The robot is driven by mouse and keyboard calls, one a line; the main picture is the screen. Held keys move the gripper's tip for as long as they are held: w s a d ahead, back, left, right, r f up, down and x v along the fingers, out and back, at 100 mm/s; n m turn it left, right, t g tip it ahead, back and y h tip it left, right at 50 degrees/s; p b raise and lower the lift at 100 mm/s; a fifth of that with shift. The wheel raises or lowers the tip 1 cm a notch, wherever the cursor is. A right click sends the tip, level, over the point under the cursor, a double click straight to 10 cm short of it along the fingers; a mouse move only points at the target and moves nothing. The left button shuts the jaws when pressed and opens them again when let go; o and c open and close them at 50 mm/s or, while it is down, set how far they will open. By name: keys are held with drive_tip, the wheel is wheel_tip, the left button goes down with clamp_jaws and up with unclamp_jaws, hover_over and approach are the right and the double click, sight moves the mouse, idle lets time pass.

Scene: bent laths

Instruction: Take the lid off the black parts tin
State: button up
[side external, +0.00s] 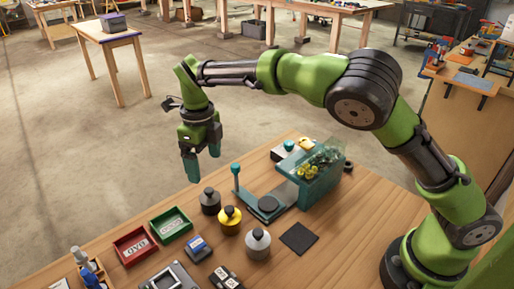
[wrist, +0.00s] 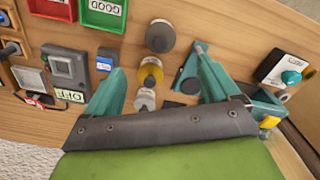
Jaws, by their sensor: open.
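The black parts tin (side external: 210,202) stands upright on the wooden bench in the side view, a knobbed lid on its top. In the wrist view what looks like the same dark tin (wrist: 160,34) shows from above, beyond my fingertips. My gripper (side external: 203,165) is open and empty, fingers pointing down, in the air above the bench and apart from the tin. In the wrist view my two fingers (wrist: 160,72) are spread wide. A yellow tin (side external: 230,220) and a grey tin (side external: 258,243), both with knobs, stand in a row with the black one.
A teal fixture (side external: 268,207) with a post and clear guard stands right of the tins. A red tray (side external: 135,245) and a green tray (side external: 170,225) lie to the left, near a blue box (side external: 198,247). A dark square pad (side external: 299,238) lies right of the grey tin.

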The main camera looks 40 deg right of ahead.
sight(209, 189)
wheel_tip(209, 189, down, 10)
drive_tip(key=shift+w+f, duration=0.1)
drive_tip(key=c, duration=1.1)
